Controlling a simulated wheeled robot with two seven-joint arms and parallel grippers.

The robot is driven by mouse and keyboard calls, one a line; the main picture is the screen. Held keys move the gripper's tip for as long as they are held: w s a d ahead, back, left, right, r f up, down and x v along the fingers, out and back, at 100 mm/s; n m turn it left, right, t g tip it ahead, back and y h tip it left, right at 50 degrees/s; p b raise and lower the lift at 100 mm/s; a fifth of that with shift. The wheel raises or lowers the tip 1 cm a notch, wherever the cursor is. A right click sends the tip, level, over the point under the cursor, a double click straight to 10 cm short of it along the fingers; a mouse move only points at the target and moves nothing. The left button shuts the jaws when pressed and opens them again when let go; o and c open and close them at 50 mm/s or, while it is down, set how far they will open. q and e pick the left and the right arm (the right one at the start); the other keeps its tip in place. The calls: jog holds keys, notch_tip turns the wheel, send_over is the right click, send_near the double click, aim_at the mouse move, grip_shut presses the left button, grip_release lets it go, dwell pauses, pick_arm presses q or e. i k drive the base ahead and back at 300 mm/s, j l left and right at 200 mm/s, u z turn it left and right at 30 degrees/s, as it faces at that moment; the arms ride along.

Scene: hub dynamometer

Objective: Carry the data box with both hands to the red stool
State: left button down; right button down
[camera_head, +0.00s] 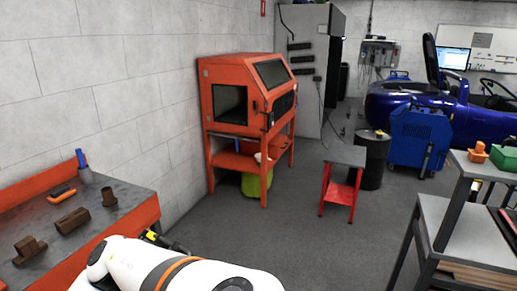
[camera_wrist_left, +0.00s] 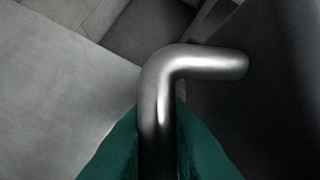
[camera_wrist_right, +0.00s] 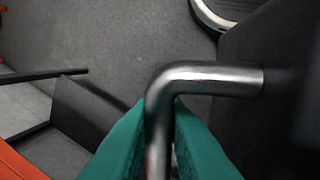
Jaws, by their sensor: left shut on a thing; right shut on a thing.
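The red stool (camera_head: 341,193), with red legs, a low red shelf and a grey top, stands on the floor near the middle of the head view. Its top looks bare. My left gripper (camera_wrist_left: 158,125) has teal fingers shut on a bent metal handle (camera_wrist_left: 205,62). My right gripper (camera_wrist_right: 160,125) is shut on a similar metal handle (camera_wrist_right: 210,77). Each handle joins a dark panel, seemingly the data box (camera_wrist_left: 275,100), whose side also shows in the right wrist view (camera_wrist_right: 285,110). The box and both grippers are out of the head view.
An orange cabinet (camera_head: 228,75) on legs stands against the left wall. A dark drum (camera_head: 373,163) and a blue machine (camera_head: 418,140) stand behind the stool. An orange-edged bench (camera_head: 130,190) is at left, a grey-topped table (camera_head: 437,215) at right. Open floor lies between.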

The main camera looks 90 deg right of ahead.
aim_at(347, 153)
jog(key=z, duration=3.3)
jog(key=i, duration=0.8)
jog(key=i+l+u, duration=0.1)
jog(key=i+u, duration=0.2)
jog(key=i, duration=0.75)
jog(key=i+j+z, duration=0.1)
jog(key=i+z, duration=0.2)
jog(key=i, duration=0.7)
jog(key=i+j+z, duration=0.1)
jog(key=i+z, duration=0.3)
jog(key=i, duration=0.6)
jog(key=i+z, duration=0.4)
jog(key=i+j+z, duration=0.15)
jog(key=i+z, duration=0.25)
jog(key=i, duration=0.2)
